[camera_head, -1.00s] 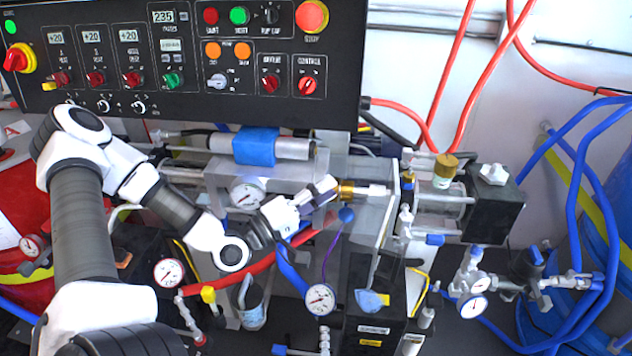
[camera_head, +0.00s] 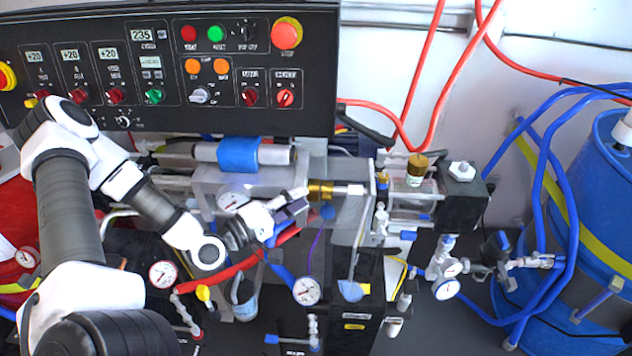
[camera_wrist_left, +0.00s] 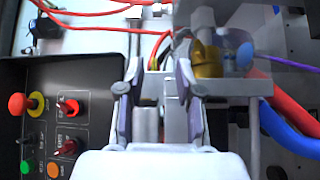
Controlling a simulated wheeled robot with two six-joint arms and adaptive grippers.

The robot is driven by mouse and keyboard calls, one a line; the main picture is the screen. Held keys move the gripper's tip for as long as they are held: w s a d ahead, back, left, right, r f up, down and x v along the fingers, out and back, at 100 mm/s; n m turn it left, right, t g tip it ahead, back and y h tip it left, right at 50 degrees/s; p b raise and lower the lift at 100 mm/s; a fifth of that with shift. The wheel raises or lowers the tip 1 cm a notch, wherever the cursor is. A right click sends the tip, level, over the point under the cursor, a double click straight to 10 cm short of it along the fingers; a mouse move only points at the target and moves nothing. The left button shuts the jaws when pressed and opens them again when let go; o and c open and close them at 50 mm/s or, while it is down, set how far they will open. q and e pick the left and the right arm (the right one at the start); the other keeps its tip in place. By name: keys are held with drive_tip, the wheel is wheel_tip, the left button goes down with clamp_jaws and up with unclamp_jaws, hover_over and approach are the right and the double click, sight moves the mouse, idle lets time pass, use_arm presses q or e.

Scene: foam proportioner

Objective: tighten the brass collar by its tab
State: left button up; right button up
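The brass collar (camera_head: 320,190) sits on a horizontal shaft, with a white section to its right. It also shows in the left wrist view (camera_wrist_left: 207,58), outside the right-hand finger, partly behind a see-through plate. I cannot make out its tab clearly. My left gripper (camera_head: 298,195) is just left of the collar in the head view. In the left wrist view the two fingers of this gripper (camera_wrist_left: 160,82) stand apart with nothing held between them. Whether a finger touches the collar cannot be told. My right gripper is in neither view.
The black control panel (camera_head: 165,65) rises behind the arm. Gauges (camera_head: 306,290) and blue and red hoses crowd the space below the gripper. A grey upright plate (camera_head: 349,225) stands right of the collar. A blue drum (camera_head: 598,190) is at far right.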

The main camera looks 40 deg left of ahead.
use_arm(q)
drive_tip(key=s+r+n+g+p, duration=0.2)
drive_tip(key=n+g+p, duration=0.1)
drive_tip(key=p, duration=0.4)
use_arm(e)
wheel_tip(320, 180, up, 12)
drive_tip(key=p, duration=0.2)
use_arm(q)
drive_tip(key=n+y+b, duration=0.1)
drive_tip(key=n+b, duration=0.1)
drive_tip(key=b, duration=0.4)
approach(328, 198)
drive_tip(key=w+f, duration=0.1)
drive_tip(key=w, duration=0.1)
drive_tip(key=shift+g, duration=0.4)
drive_tip(key=b+x, duration=0.1)
drive_tip(key=x, duration=0.1)
drive_tip(key=b+x, duration=0.3)
drive_tip(key=x, duration=0.1)
drive_tip(key=shift+w+d+r, duration=0.1)
drive_tip(key=shift+w+d, duration=0.2)
drive_tip(key=shift+d, duration=0.1)
drive_tip(key=shift+w+r, duration=0.1)
drive_tip(key=shift+w, duration=0.1)
drive_tip(key=shift+r, duration=0.1)
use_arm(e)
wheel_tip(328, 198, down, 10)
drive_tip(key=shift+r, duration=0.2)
use_arm(q)
clamp_jaws()
